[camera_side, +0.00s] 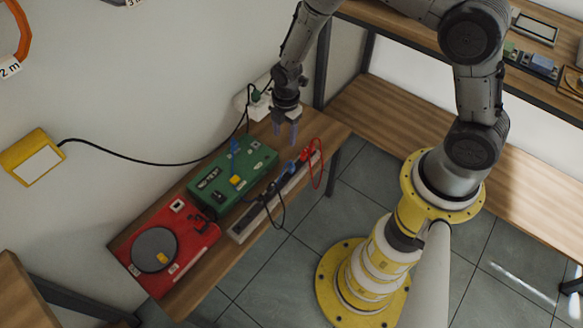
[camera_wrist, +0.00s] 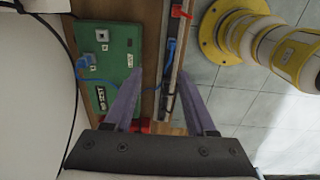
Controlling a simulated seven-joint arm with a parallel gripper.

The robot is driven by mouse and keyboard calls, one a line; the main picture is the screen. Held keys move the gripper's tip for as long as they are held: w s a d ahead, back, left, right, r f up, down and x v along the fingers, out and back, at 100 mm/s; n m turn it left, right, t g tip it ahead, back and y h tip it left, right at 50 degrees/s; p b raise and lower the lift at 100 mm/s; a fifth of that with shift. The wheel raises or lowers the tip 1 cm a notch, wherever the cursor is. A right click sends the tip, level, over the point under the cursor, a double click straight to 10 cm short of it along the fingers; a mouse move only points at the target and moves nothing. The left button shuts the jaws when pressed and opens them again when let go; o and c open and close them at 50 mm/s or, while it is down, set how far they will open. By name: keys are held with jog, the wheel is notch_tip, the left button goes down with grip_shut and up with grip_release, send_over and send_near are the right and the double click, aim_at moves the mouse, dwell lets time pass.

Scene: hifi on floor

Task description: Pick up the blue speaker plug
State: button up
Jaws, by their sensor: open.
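Two blue plug-like parts show, and I cannot tell for certain which is the speaker plug. One blue plug (camera_side: 289,166) is on the narrow grey strip (camera_side: 240,231) beside a red plug (camera_side: 305,155); it also shows in the wrist view (camera_wrist: 171,50). The other blue part (camera_side: 234,147) stands on the green box (camera_side: 262,158), and shows at left in the wrist view (camera_wrist: 82,63). My gripper (camera_side: 285,134) points down, open and empty, above the far end of the bench. In the wrist view its fingers (camera_wrist: 160,80) spread over the gap between box and strip.
The wooden bench (camera_side: 333,130) also carries a red turntable (camera_side: 190,235). A white power strip (camera_side: 262,104) with cables is near my gripper by the wall. A red cable (camera_side: 322,165) loops off the bench edge. A yellow box (camera_side: 32,157) hangs on the wall.

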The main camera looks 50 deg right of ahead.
send_over(291, 165)
jog(key=a, duration=0.1)
jog(key=shift+g, duration=0.3)
notch_tip(291, 165, down, 9)
jog(key=shift+f, duration=0.15)
jog(key=f, duration=0.2)
jog(key=d+f, duration=0.1)
jog(key=f, duration=0.2)
jog(key=shift+s, duration=0.1)
jog(key=shift+f, duration=0.65)
jog(key=shift+c, duration=0.3)
grip_shut()
